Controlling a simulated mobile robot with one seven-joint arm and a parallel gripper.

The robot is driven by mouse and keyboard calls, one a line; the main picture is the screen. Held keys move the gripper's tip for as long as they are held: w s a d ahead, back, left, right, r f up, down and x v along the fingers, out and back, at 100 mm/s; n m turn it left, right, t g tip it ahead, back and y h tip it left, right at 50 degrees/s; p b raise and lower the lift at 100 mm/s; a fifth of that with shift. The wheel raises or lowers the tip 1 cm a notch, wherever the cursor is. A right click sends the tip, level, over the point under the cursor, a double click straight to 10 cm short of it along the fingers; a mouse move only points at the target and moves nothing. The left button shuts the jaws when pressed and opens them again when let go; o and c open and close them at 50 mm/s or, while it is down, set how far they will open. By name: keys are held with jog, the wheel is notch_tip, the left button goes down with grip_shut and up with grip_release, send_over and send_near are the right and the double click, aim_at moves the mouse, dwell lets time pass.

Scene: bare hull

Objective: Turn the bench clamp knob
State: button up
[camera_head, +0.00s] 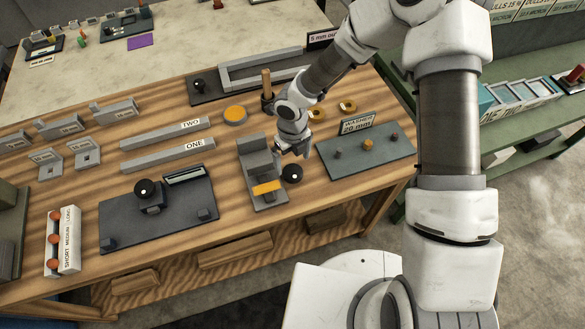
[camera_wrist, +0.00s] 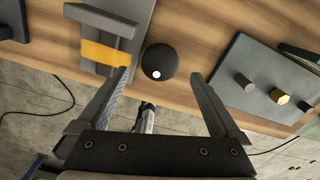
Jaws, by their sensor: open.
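The bench clamp (camera_head: 260,177) is a grey block on the wooden bench, with a yellow-orange piece low on its front. Its black round knob (camera_head: 292,173) sticks out on its right side. In the wrist view the knob (camera_wrist: 159,62) is a dark ball with a white spot, beside the grey clamp body (camera_wrist: 104,22). My gripper (camera_head: 293,152) is over the bench just behind the knob. In the wrist view my gripper (camera_wrist: 163,80) is open, and the knob shows between and beyond its two fingers, apparently untouched. The knob's shaft is hidden.
A dark plate (camera_head: 366,151) with small pegs and a "washer 20 mm" sign lies right of the clamp. A dark fixture plate (camera_head: 158,208) with a black knob lies to the left. A wooden-handled tool (camera_head: 267,88) stands behind my gripper. Grey bars (camera_head: 166,131) lie further left.

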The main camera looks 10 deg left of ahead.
aim_at(293, 171)
notch_tip(293, 171, down, 5)
jog(key=shift+f, duration=0.1)
dwell(0.3)
jog(key=c, duration=1.3)
jog(key=shift+m, duration=0.4)
